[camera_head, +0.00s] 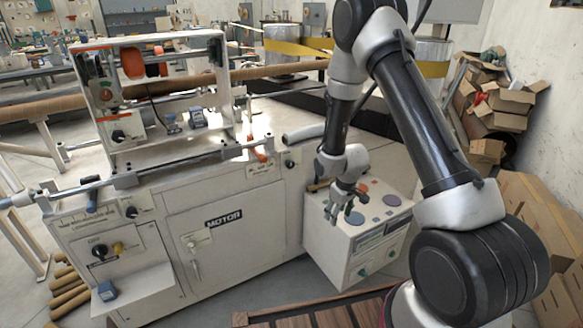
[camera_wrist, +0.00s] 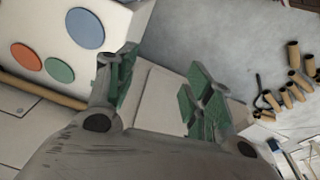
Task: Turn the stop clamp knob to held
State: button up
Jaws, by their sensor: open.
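The labels are too small to read, so I cannot tell for sure which knob is the stop clamp knob. A dark knob (camera_head: 290,163) sits at the top right of the machine's front, beside a small label plate. Another dark knob (camera_head: 131,212) is on the left front, and one more (camera_head: 117,135) is on the upper panel. My gripper (camera_head: 340,212) points down near the white box, right of and below the first knob, apart from all the knobs. In the wrist view my gripper (camera_wrist: 160,92) is open, with nothing between its green-padded fingers.
The white box (camera_head: 325,248) with coloured discs on top stands right of the machine cabinet (camera_head: 240,235). A steel rail (camera_head: 190,168) with an orange lever (camera_head: 258,155) runs along the machine's front top edge. Cardboard boxes (camera_head: 540,225) are at the right. Wooden slats (camera_head: 335,312) lie in front.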

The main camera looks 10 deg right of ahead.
jog(key=w+a+f+n+t+y, duration=0.1)
jog(key=w+f+t, duration=0.15)
jog(key=f, duration=0.25)
jog(key=w+a+f+n+t, duration=0.1)
jog(key=w+a+f, duration=0.15)
jog(key=f, duration=0.25)
jog(key=n+t+y, duration=0.4)
jog(key=n+t, duration=0.3)
jog(key=t, duration=0.5)
send_near(291, 166)
jog(key=w, duration=0.2)
jog(key=x, duration=0.8)
jog(key=shift+s+a, duration=0.1)
jog(key=shift+a, duration=0.1)
jog(key=c, duration=1)
